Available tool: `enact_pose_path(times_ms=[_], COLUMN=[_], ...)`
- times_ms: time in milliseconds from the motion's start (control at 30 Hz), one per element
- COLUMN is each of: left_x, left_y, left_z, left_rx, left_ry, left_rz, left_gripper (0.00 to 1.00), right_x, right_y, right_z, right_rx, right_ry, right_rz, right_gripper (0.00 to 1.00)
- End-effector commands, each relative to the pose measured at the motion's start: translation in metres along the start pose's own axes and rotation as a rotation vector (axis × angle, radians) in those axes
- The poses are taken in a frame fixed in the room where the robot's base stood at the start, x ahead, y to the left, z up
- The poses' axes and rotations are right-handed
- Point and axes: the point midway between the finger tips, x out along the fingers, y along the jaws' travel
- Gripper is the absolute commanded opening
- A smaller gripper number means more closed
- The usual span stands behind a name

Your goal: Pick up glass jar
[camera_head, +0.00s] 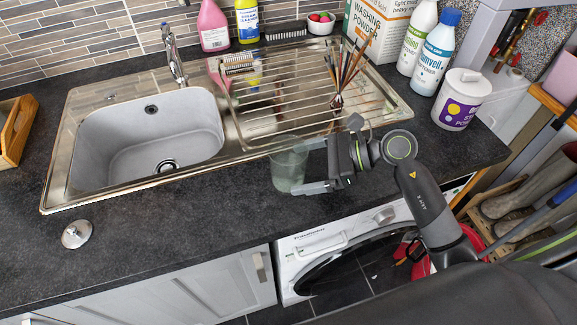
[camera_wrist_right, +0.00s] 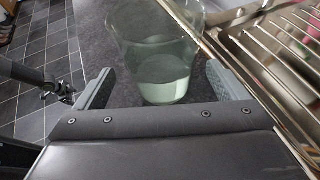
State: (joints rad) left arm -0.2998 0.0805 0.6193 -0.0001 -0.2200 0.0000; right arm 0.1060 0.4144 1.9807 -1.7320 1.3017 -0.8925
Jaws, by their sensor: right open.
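The glass jar (camera_head: 288,170) is clear and stands upright on the dark worktop at the front edge of the sink's drainer. It holds a pale greenish liquid in its lower part. My right gripper (camera_head: 302,164) is open, with its fingers on either side of the jar in the head view. In the right wrist view the jar (camera_wrist_right: 160,50) stands between and just beyond the two open fingertips (camera_wrist_right: 158,80). I cannot tell whether either finger touches the glass.
The steel drainer (camera_head: 385,105) lies behind the jar, with a bunch of brushes (camera_head: 340,80) on it. The sink basin (camera_head: 150,135) is to the left. A round metal plug (camera_head: 76,234) lies on the worktop (camera_head: 180,225), which is otherwise clear in front. A white tub (camera_head: 461,100) stands right.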

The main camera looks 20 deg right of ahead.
Motion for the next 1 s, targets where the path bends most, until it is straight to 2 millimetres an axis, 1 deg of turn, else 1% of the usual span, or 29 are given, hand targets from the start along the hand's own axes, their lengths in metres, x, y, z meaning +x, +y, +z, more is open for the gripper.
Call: enact_pose_path(times_ms=[33, 100, 300, 433, 633, 667, 1000], left_x=[-0.008, -0.013, -0.017, -0.018, -0.018, -0.018, -0.018], left_y=[-0.001, -0.001, -0.002, -0.002, -0.001, -0.001, -0.001], left_z=[-0.001, -0.001, -0.001, -0.002, -0.002, -0.002, -0.002], left_rx=[0.0, 0.0, 0.0, 0.0, 0.0, 0.0, 0.0], left_ry=[-0.001, -0.001, -0.001, -0.001, -0.001, -0.001, 0.0], left_rz=[0.0, 0.0, 0.0, 0.0, 0.0, 0.0, 0.0], left_gripper=[0.89, 0.89, 0.89, 0.89, 0.89, 0.89, 0.89], right_x=[0.005, 0.014, 0.033, 0.038, 0.038, 0.038, 0.038], right_y=[0.0, -0.001, -0.002, -0.002, -0.002, -0.002, -0.002], right_z=[0.006, 0.008, 0.005, 0.004, 0.003, 0.003, 0.004], right_rx=[0.004, 0.004, 0.002, 0.001, 0.0, 0.0, 0.0], right_ry=[-0.007, -0.007, -0.004, -0.001, -0.001, -0.001, -0.001], right_rz=[0.001, 0.001, 0.001, 0.0, 0.0, 0.0, 0.0], right_gripper=[0.93, 0.93, 0.93, 0.93, 0.93, 0.92, 0.47])
